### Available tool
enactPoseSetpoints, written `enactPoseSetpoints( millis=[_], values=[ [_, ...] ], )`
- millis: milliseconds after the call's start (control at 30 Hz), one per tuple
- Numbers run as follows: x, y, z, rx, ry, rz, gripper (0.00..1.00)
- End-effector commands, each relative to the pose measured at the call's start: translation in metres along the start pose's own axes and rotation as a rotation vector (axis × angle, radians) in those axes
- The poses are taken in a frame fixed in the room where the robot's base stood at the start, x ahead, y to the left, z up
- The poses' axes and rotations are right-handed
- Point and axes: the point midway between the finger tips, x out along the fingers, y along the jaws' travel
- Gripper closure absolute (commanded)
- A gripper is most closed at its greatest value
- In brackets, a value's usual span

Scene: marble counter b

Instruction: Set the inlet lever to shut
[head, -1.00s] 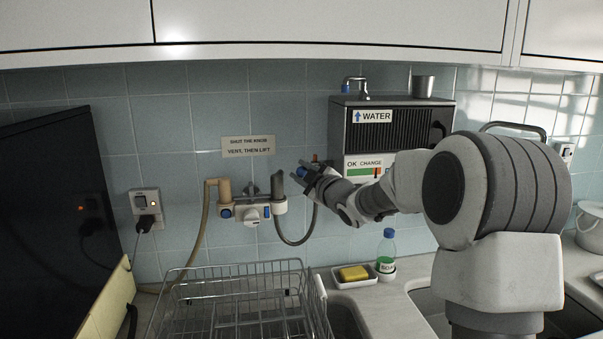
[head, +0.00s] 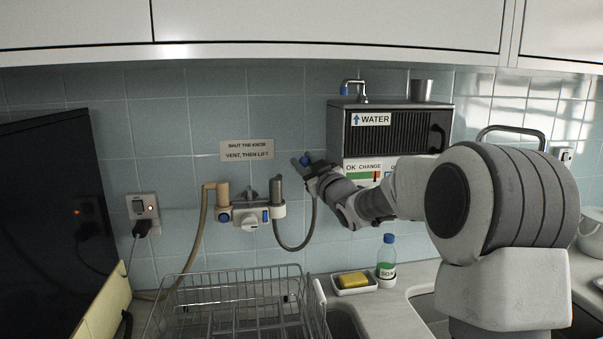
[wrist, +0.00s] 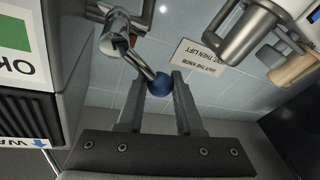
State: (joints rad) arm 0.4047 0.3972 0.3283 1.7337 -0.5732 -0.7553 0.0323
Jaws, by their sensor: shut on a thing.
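The inlet lever has a metal arm and a round blue knob (head: 304,160). It sits on a pipe fitting by the tiled wall, left of the water unit. In the wrist view the blue knob (wrist: 160,85) lies between the fingertips, and the lever's metal arm runs up and left to a valve body (wrist: 115,38). My gripper (head: 308,165) comes in from the right and is shut on the lever at its knob. In the head view my gripper hides most of the lever arm and the valve.
The water unit (head: 392,137) stands right beside my gripper. A filter assembly (head: 250,215) with a grey hose is on the wall to the left, under a sign (head: 247,149). Below are a wire dish rack (head: 230,305), a soap bottle (head: 387,258) and a yellow sponge (head: 352,279).

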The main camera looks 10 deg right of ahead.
Motion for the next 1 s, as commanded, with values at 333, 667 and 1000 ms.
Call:
enactPoseSetpoints(
  millis=[333, 667, 1000],
  values=[
    [-0.002, 0.017, -0.005, 0.315, 0.059, 0.077, 1.00],
    [-0.005, 0.035, -0.009, 0.595, 0.117, 0.147, 1.00],
    [-0.007, 0.048, -0.010, 0.786, 0.154, 0.195, 1.00]
  ],
)
